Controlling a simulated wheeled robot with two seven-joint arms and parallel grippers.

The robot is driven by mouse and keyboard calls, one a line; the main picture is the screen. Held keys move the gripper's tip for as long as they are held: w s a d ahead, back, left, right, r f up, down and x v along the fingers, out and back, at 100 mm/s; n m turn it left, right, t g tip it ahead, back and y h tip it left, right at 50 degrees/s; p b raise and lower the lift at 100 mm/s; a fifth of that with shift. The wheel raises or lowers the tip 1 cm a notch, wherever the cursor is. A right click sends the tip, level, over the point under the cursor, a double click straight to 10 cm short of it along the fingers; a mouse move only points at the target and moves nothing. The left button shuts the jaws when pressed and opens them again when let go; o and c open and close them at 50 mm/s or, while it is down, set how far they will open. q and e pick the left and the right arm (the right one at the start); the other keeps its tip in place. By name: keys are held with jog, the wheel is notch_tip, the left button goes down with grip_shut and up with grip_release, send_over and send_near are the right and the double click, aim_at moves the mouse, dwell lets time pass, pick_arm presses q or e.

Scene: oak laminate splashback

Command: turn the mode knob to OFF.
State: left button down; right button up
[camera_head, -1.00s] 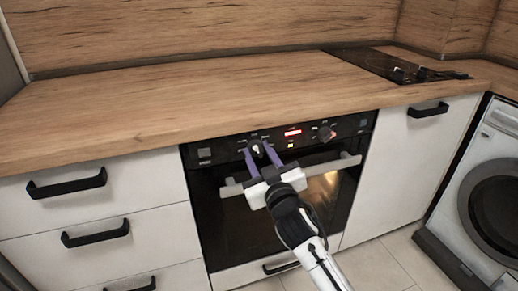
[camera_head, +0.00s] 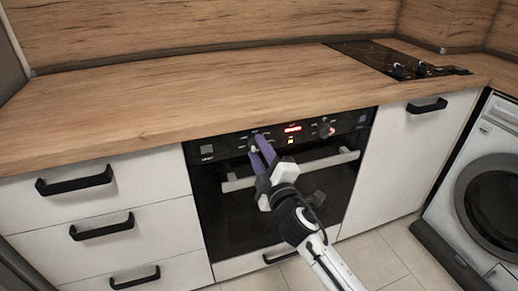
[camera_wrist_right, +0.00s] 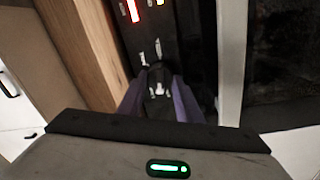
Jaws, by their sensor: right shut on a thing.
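The mode knob (camera_head: 253,148) is on the left part of the black oven control panel (camera_head: 225,148). My right gripper (camera_head: 259,144) has its purple fingers on it, shut on the knob and turned at a slant. In the right wrist view the dark knob (camera_wrist_right: 158,75) sits between the two purple fingers (camera_wrist_right: 160,95), with a white mark showing. The printed labels around it are too small to read, so I cannot tell which one it points to. My left gripper is not in view.
The panel has a lit red display (camera_head: 292,129) and a second knob (camera_head: 326,131) to the right. The oven door handle (camera_head: 300,168) runs just below the panel.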

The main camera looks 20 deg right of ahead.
jog(key=n, duration=0.3)
jog(key=shift+n+p, duration=0.35)
jog(key=shift+n, duration=0.05)
jog(key=shift+f+y, duration=0.1)
jog(key=shift+y, duration=0.2)
jog(key=o, duration=1)
jog(key=shift+o, duration=0.2)
jog(key=shift+s, duration=0.1)
jog(key=s, duration=1)
jog(key=shift+d+f, duration=0.25)
